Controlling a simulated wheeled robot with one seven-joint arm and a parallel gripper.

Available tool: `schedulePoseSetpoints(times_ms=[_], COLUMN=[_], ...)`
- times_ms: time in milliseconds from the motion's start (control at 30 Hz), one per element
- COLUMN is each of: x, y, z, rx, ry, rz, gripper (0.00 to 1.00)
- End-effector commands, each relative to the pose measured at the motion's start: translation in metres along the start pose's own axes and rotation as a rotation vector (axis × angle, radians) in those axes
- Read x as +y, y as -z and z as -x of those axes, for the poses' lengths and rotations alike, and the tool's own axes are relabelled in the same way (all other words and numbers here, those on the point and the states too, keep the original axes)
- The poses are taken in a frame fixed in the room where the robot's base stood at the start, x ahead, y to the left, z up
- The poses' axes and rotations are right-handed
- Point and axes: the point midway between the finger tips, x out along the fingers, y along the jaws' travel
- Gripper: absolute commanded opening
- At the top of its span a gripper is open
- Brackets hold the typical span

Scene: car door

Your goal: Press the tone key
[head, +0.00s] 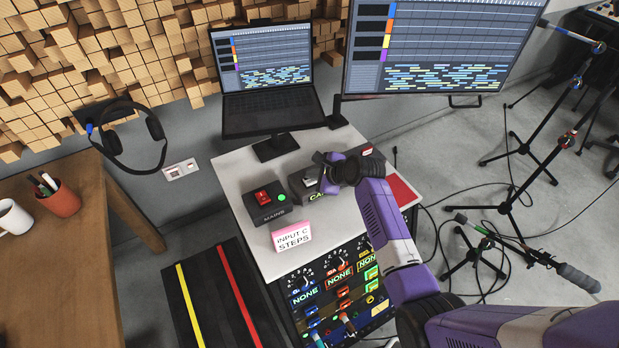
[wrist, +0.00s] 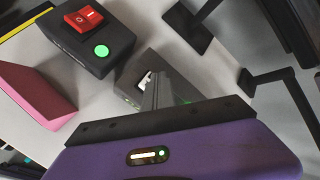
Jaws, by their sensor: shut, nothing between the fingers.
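A dark box (head: 301,188) with green lettering starting "CA" stands on the white cabinet top, partly hidden by my gripper. A small light grey key (head: 309,181) shows on its top; I cannot read a tone label on it. In the wrist view the same box (wrist: 136,70) lies just beyond my fingers, with a pale key (wrist: 145,80) beside the fingertips. My gripper (head: 322,160) is shut and empty, over or just beside this box. In the wrist view my shut fingers (wrist: 157,78) overlap the box; I cannot tell whether they touch the key.
A black box (head: 265,203) with a red rocker switch and green light, marked "MAINS", stands left of it. A pink "INPUT C STEPS" card (head: 292,237) stands at the front. A laptop (head: 270,105) and monitor (head: 430,45) are behind. A red pad (head: 403,190) lies right.

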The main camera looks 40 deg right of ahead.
Motion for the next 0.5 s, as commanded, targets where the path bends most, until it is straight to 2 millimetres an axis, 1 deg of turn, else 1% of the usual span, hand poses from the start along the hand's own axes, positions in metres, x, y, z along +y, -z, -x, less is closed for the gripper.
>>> schedulePoseSetpoints(times_ms=[200, 500], x=[-0.0034, -0.0034], y=[-0.0040, -0.0034], z=[0.0058, 0.0053], rx=[0.000, 0.000], ry=[-0.002, 0.000], rz=[0.000, 0.000], gripper=[0.00, 0.00])
